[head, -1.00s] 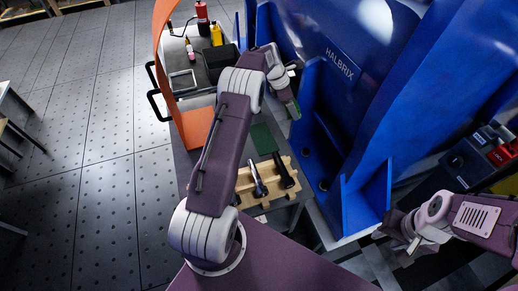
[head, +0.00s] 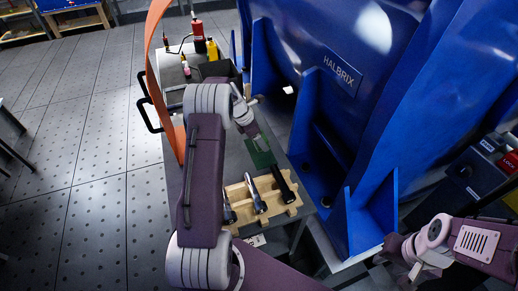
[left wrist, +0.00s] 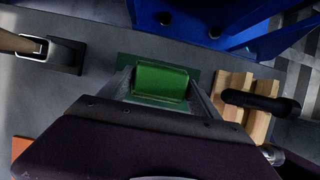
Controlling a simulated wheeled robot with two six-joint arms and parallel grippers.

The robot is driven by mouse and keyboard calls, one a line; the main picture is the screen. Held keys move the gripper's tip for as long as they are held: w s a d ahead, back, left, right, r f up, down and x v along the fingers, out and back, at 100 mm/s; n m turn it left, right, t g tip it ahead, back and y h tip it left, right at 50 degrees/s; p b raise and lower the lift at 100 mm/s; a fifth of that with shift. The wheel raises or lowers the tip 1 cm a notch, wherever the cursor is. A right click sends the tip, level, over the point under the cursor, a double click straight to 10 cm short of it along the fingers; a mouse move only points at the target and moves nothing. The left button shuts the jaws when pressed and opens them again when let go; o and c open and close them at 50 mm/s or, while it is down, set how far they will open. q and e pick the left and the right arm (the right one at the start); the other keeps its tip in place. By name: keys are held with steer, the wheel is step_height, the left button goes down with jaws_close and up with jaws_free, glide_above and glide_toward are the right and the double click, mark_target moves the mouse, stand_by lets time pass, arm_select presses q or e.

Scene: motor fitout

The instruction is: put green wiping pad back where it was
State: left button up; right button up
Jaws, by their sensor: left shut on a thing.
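The green wiping pad (left wrist: 161,81) is between the two fingers of my left gripper (left wrist: 162,88) in the left wrist view. My left gripper is shut on it. Below the pad lies a flat dark green patch (left wrist: 126,62) on the grey bench top, and the pad overlaps it in this view. I cannot tell whether the pad touches it. In the head view the left gripper (head: 258,140) points down at the dark green patch (head: 262,158), hiding part of it. My right gripper (head: 422,262) is at the lower right, away from the bench; its jaw opening is unclear.
A wooden rack (head: 280,205) with several dark-handled tools stands beside the patch. A big blue housing (head: 345,75) rises on the right. Red (head: 198,38) and yellow (head: 212,50) bottles and a dark bin (head: 222,70) stand at the back. An orange curved sheet (head: 152,75) edges the left.

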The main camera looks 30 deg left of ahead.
arm_select(q)
steer(key=shift+s+a, duration=0.1)
steer(key=shift+s, duration=0.05)
step_height(320, 180, down, 4)
steer(key=shift+f+b, duration=0.1)
steer(key=shift+b, duration=0.75)
steer(key=o, duration=1.4)
steer(key=shift+f, duration=0.1)
steer(key=shift+o, duration=0.2)
